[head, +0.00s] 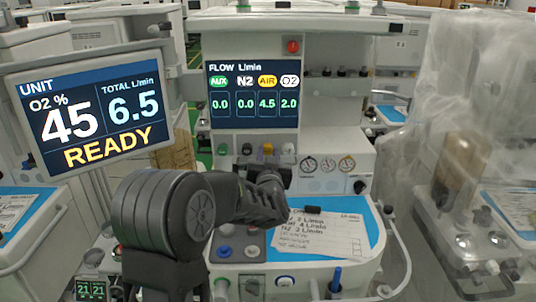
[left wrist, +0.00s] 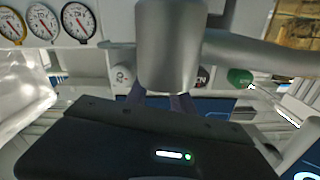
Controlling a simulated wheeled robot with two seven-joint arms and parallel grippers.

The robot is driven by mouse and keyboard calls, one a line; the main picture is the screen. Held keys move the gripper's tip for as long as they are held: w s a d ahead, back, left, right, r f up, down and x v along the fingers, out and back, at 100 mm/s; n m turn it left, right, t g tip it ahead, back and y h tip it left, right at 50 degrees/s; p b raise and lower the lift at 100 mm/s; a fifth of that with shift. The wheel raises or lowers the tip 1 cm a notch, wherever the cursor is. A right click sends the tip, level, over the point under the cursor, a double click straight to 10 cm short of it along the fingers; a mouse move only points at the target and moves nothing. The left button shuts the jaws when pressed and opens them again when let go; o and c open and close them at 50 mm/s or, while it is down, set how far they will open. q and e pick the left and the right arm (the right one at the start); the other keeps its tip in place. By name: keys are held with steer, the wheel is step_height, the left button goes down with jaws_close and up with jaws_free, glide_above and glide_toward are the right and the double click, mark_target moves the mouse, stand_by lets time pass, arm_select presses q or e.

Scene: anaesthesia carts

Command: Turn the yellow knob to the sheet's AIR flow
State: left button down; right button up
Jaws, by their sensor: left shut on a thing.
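The yellow knob (head: 267,148) shows as a small patch in the row of knobs under the flow screen (head: 253,95); its lower part is hidden. My left gripper (head: 268,178) reaches up to it from the front and is shut on it. In the left wrist view the gripper (left wrist: 168,102) points into the knob row, and I cannot make out the yellow knob there. The screen reads AUX 0.0, N2 0.0, AIR 4.5, O2 2.0.
A green knob (head: 223,150), a dark knob (head: 246,149) and a white knob (head: 288,149) flank the yellow one closely. Pressure gauges (head: 328,164) stand to the right. A monitor (head: 95,110) at the left reads O2 45, total 6.5, READY. Plastic sheeting covers the right cart.

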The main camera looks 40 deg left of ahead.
arm_select(q)
steer(key=m+p, duration=0.2)
steer(key=shift+r+m, duration=0.25)
steer(key=shift+m, duration=0.05)
steer(key=shift+f+m, duration=0.15)
steer(key=shift+m, duration=0.25)
steer(key=shift+f, duration=0.15)
steer(key=c, duration=1.1)
jaws_free()
steer(key=v, duration=0.7)
steer(key=shift+s+d, duration=0.3)
